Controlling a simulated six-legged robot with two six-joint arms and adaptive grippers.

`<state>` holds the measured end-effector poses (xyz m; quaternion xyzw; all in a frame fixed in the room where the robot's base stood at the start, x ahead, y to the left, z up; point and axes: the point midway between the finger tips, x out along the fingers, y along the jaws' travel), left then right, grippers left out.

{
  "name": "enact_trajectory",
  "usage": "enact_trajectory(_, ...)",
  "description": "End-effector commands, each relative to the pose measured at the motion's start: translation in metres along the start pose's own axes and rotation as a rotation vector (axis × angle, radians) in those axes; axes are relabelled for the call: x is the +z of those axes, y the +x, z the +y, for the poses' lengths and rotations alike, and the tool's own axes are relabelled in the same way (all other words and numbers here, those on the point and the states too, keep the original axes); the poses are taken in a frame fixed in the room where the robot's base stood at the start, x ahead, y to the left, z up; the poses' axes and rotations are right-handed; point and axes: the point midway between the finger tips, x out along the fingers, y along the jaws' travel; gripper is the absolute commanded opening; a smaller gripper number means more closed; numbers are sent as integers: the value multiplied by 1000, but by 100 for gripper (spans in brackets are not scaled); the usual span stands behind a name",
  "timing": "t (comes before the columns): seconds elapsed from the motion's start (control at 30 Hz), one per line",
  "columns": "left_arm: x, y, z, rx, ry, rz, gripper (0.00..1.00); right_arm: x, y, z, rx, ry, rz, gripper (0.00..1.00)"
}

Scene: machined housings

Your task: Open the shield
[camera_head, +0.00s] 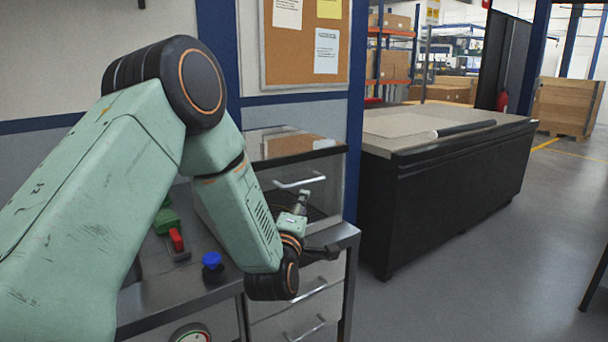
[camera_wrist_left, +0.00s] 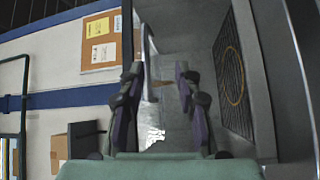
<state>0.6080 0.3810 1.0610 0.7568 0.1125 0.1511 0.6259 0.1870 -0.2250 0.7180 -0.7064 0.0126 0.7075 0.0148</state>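The shield (camera_head: 325,180) is a see-through panel with a dark top edge on the grey bench unit against the wall. It looks lowered in the head view. Its silver bar handle (camera_head: 300,182) runs across its front. My left gripper (camera_head: 314,226) is in front of and below the handle, partly hidden by my wrist. In the left wrist view its two dark fingers (camera_wrist_left: 158,75) stand apart with an empty gap between them. Whether a finger touches the shield cannot be told. My right gripper is in neither view.
A blue knob (camera_head: 212,260) and a red switch (camera_head: 177,240) sit on the bench top left of my wrist. Drawers (camera_head: 300,315) are below. A black cabinet (camera_head: 450,190) stands to the right, with open floor before it. A corkboard (camera_head: 306,40) hangs behind.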

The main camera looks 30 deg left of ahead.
Motion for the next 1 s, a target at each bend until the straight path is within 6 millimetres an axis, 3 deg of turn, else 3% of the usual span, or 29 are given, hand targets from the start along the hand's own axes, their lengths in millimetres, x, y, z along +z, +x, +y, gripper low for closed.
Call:
enact_trajectory(0.1,-8,6,16,37,-40,20,34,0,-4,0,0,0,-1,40)
enact_trajectory(0.6,-12,66,16,36,-41,21,34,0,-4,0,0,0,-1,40)
enact_trajectory(1.0,-12,80,17,35,-41,21,34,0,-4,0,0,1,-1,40)
